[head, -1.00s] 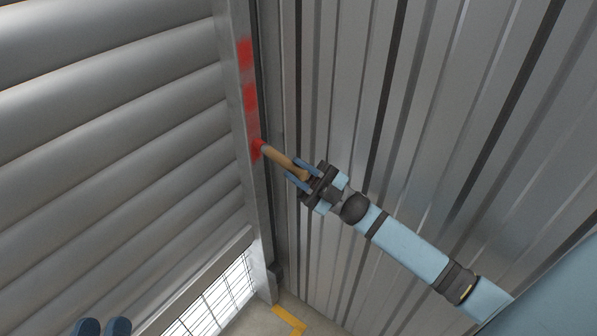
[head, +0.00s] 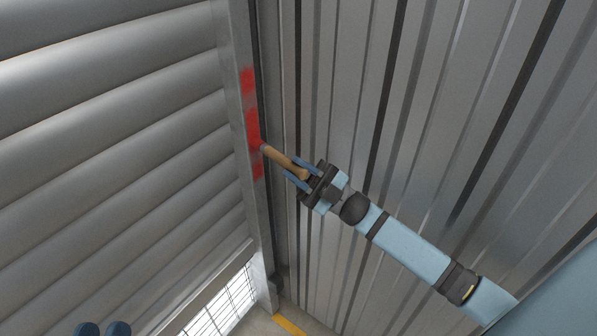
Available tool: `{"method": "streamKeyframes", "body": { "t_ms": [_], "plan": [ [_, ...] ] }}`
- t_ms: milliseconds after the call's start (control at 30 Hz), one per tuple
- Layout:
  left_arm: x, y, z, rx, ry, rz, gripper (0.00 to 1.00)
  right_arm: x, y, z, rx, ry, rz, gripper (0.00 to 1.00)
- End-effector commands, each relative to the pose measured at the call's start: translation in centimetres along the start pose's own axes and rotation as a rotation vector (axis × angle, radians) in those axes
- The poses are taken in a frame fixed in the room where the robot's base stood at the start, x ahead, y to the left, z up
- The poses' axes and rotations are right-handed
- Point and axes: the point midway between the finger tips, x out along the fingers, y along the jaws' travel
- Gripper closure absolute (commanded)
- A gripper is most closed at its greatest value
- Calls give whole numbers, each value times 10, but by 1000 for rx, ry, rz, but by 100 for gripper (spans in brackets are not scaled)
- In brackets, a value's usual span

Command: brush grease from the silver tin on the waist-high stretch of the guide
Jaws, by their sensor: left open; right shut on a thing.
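The guide (head: 238,60) is a grey metal upright between the slatted shutter and the ribbed wall. Red grease (head: 252,118) marks its face in patches, a small one above and a longer one below. My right gripper (head: 296,172) is shut on the wooden handle of the brush (head: 279,158). The brush's red tip is against the guide at the grease. The silver tin is not in view.
The grey shutter (head: 110,130) fills the left side, with a barred opening (head: 222,300) below it. The ribbed metal wall (head: 430,110) stands close behind my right arm. A yellow floor line (head: 288,325) shows at the bottom.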

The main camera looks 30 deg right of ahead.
Motion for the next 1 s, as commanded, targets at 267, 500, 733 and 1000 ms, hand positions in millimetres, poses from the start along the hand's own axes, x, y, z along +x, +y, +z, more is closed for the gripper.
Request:
{"method": "streamKeyframes", "body": {
  "t_ms": [267,500,733,1000],
  "plan": [
    [1,2,-11,0,0,0,57,10,9,-6,-1,2,0,100],
    [3,6,-27,0,0,0,57,23,22,-15,-2,2,0,100],
    [4,8,-37,0,0,0,57,32,31,-22,-1,2,0,100],
    [5,10,-48,0,0,0,57,41,40,-28,-1,2,1,100]
  ]
}}
